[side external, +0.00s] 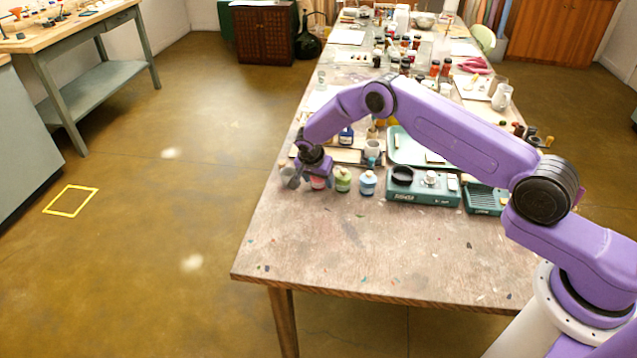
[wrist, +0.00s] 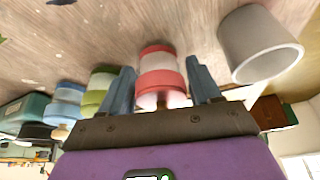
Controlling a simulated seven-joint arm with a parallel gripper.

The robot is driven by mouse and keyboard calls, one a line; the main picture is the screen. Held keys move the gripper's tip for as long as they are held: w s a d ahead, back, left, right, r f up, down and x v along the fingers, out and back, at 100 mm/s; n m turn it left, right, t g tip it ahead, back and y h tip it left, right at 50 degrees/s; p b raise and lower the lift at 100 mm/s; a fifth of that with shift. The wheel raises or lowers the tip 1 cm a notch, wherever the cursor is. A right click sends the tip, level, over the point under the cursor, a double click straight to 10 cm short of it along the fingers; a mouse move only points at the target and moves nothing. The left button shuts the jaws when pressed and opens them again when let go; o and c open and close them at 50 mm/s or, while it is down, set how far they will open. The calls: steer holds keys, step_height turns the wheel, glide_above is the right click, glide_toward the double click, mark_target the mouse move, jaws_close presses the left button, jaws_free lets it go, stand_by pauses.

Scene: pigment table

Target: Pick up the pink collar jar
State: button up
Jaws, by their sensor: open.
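The pink collar jar (wrist: 159,72) stands between the two blue-grey fingers of my gripper (wrist: 160,66) in the wrist view. It has a pinkish-red band and a pale band. The fingers are open, one on each side of the jar, and a gap shows at the right finger. Contact at the left finger is hard to judge. In the side view, the jar (side external: 318,183) shows only in part, below my gripper (side external: 312,172), which hides its top.
A grey cup (wrist: 262,45) stands close on one side of the jar; it is at the left in the side view (side external: 290,178). A green-collar jar (side external: 342,180) and a blue-collar jar (side external: 367,183) stand on the other side. A teal device (side external: 422,192) is further right. The front tabletop is clear.

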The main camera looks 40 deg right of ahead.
steer(key=shift+c, duration=0.4)
steer(key=c, duration=0.7)
steer(key=shift+c, duration=0.2)
steer(key=shift+r, duration=0.2)
